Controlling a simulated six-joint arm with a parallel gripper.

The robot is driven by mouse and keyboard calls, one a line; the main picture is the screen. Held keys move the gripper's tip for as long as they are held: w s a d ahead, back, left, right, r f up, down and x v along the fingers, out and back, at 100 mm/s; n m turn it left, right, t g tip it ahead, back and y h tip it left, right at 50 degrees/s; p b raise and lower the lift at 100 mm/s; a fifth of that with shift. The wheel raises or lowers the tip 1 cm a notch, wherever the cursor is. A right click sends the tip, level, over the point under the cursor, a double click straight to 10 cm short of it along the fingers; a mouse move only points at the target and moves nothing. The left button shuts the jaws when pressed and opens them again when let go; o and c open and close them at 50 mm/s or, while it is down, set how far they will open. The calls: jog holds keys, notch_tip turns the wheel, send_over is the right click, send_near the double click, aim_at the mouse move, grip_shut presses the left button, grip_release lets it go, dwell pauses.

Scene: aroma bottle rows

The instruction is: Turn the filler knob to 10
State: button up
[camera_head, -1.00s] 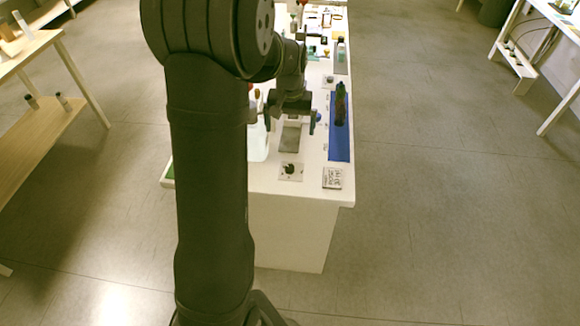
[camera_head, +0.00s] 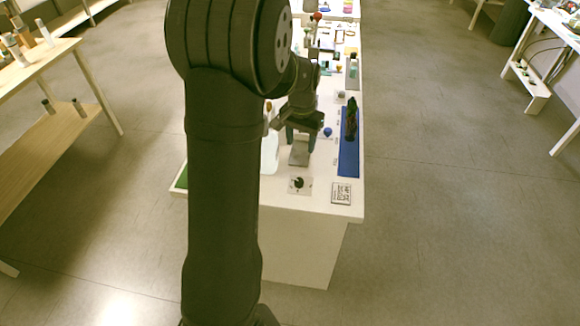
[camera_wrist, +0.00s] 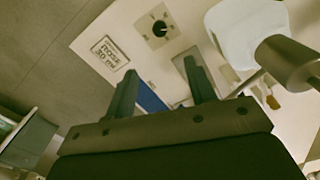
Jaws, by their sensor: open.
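The filler knob (camera_head: 299,183) is a black round knob on a small white plate with dark marks, near the front end of the white table. It also shows at the top of the wrist view (camera_wrist: 160,29); the numbers are too small to read. My gripper (camera_head: 300,143) is open and empty above the table, behind the knob in the head view. In the wrist view my two fingers (camera_wrist: 158,72) stand apart with nothing between them. They do not touch the knob.
A printed card (camera_head: 341,193) lies right of the knob. A dark bottle (camera_head: 351,118) stands on a blue strip (camera_head: 348,166). A grey plate (camera_head: 300,153) lies under my gripper. A white container (camera_wrist: 245,30) with a grey cylindrical part is close on the right in the wrist view.

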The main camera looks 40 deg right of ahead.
aim_at(299, 181)
notch_tip(299, 181, down, 17)
jog(key=shift+r, duration=0.2)
dwell(0.3)
jog(key=c, duration=1)
